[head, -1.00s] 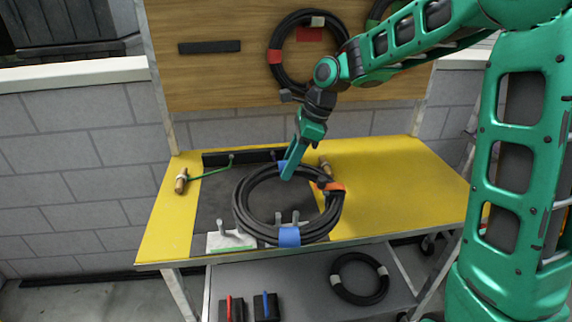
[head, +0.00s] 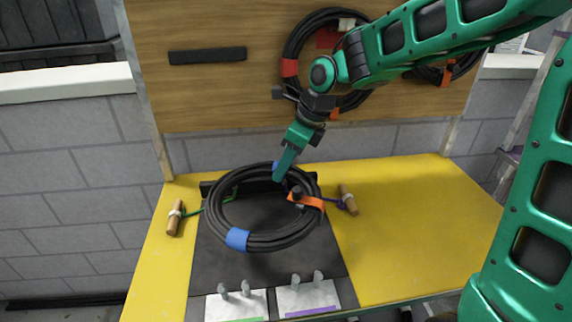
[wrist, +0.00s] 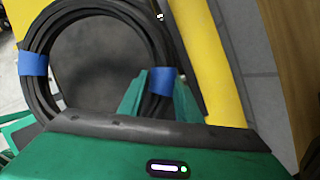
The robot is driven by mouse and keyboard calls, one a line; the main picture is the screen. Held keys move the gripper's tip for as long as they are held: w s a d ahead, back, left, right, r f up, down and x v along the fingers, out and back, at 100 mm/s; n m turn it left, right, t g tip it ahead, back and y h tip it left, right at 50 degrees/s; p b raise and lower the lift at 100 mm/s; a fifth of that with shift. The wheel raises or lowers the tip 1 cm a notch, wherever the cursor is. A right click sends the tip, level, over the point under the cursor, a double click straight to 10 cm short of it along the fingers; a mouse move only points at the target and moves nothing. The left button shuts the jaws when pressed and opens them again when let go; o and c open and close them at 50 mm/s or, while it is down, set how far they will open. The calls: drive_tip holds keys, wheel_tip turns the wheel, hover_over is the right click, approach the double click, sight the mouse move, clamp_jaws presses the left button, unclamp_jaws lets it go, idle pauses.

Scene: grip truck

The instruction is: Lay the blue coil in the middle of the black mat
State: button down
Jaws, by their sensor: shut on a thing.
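The blue coil is a black cable ring (head: 275,242) with blue tape bands and an orange tag (head: 307,201). My gripper (head: 280,174) is shut on its far side at a blue band. In the wrist view the coil (wrist: 37,80) runs between the fingers (wrist: 160,95). The black mat (head: 300,264) lies on the yellow table. The coil appears over the mat's middle and back in the head view, with bare mat in front. I cannot tell whether it touches the mat. Part of the mat is hidden behind the coil.
Two white plates with grey pegs (head: 308,297) sit at the mat's front edge. A black bar is behind the coil. Other coils hang on the wooden board (head: 215,100). The table's right side is clear.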

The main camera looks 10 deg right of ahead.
drive_tip(key=shift+w+a+r, duration=0.1)
drive_tip(key=shift+w, duration=0.15)
drive_tip(key=shift+a+f, duration=0.1)
drive_tip(key=shift+f, duration=4.65)
drive_tip(key=c, duration=1.2)
unclamp_jaws()
drive_tip(key=shift+d, duration=0.2)
drive_tip(key=shift+r, duration=0.1)
drive_tip(key=v, duration=1)
drive_tip(key=shift+d+r, duration=0.1)
drive_tip(key=shift+r, duration=0.1)
drive_tip(key=shift+d, duration=0.1)
